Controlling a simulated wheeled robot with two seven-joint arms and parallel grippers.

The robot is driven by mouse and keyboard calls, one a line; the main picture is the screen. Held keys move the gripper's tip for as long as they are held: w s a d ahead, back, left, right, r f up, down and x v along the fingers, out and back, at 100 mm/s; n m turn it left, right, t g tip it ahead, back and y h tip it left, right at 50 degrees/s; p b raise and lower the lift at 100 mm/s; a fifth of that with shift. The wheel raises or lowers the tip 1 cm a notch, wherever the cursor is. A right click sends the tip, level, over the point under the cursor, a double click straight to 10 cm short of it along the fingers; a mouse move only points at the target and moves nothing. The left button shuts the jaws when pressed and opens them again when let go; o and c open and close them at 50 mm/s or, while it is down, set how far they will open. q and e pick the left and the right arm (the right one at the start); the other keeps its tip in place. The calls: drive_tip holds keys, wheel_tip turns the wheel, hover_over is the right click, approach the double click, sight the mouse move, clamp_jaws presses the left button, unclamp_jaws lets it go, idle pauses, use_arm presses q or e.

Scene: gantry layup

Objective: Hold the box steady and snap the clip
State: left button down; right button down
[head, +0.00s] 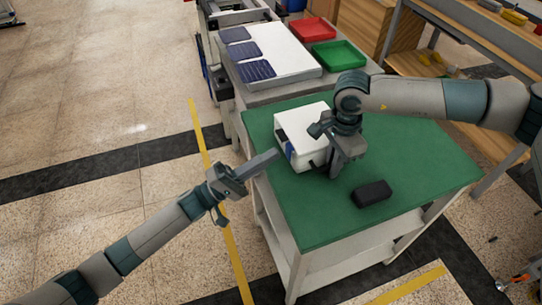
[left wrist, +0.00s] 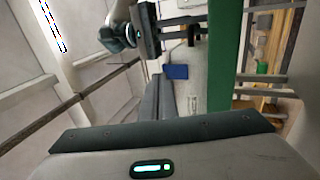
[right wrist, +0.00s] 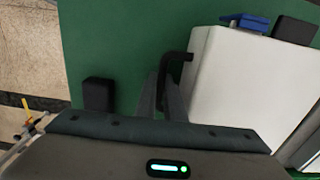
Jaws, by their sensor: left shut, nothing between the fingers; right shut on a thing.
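The white box (head: 301,125) sits on the green table top (head: 420,170). A blue clip (head: 289,150) is on its left side; it also shows in the left wrist view (left wrist: 177,72) and the right wrist view (right wrist: 245,21). My right gripper (head: 338,172) is shut on a black bent handle (right wrist: 175,62) at the box's side. The handle is mostly hidden in the head view. My left gripper (head: 272,158) is shut and empty, left of the box and apart from the clip, near the table's left edge.
A black block (head: 371,194) lies on the green top in front of the box. Behind stand a red tray (head: 313,30), a green tray (head: 338,55) and a white board (head: 285,50) with dark panels. Open floor lies left of the table.

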use_arm(q)
drive_tip(key=s+a, duration=0.4)
drive_tip(key=a, duration=0.8)
drive_tip(key=shift+s, duration=0.4)
use_arm(e)
drive_tip(key=c, duration=1.8)
unclamp_jaws()
drive_tip(key=shift+o, duration=0.2)
drive_tip(key=shift+r, duration=0.15)
wheel_tip(320, 180, up, 12)
